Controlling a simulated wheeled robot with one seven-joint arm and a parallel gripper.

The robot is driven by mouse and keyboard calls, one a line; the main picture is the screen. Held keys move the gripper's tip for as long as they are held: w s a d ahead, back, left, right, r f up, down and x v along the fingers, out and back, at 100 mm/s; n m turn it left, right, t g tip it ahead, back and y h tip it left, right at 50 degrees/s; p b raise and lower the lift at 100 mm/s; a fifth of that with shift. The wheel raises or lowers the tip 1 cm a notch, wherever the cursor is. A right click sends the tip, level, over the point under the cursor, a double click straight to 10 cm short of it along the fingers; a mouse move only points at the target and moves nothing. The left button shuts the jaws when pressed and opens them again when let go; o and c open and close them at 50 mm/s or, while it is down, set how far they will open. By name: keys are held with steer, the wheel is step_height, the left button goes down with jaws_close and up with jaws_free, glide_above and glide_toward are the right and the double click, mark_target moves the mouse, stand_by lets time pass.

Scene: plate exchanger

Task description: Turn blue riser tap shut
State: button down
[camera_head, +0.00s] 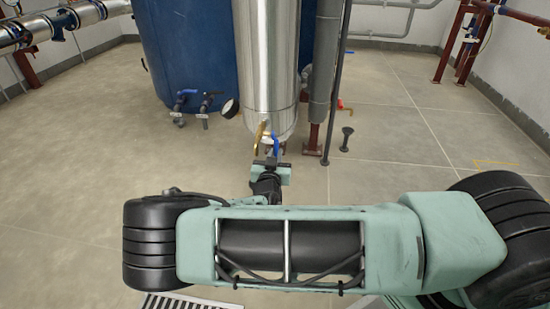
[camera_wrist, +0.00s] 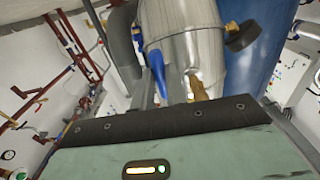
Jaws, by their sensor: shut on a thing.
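The blue riser tap (camera_head: 275,144) has a blue lever at the foot of the shiny metal column (camera_head: 268,60). In the wrist view the blue lever (camera_wrist: 157,72) rises from behind the gripper's dark edge, with its lower end hidden. My gripper (camera_head: 271,161) is at the lever, shut on the blue tap; its fingertips are small and partly hidden in the head view. A brass-coloured part (camera_head: 259,136) stands just left of the lever, and also shows in the wrist view (camera_wrist: 198,88).
A round gauge (camera_head: 230,108) sits left of the column. A blue tank (camera_head: 185,50) with small valves (camera_head: 207,102) stands behind. A grey pipe (camera_head: 322,75) and a dark floor post (camera_head: 346,138) are to the right. The floor at right is mostly clear.

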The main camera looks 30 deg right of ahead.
steer(key=shift+w, duration=0.1)
steer(key=c, duration=1.4)
jaws_free()
steer(key=p+v, duration=0.7)
steer(key=v, duration=1)
steer(key=shift+a, duration=0.15)
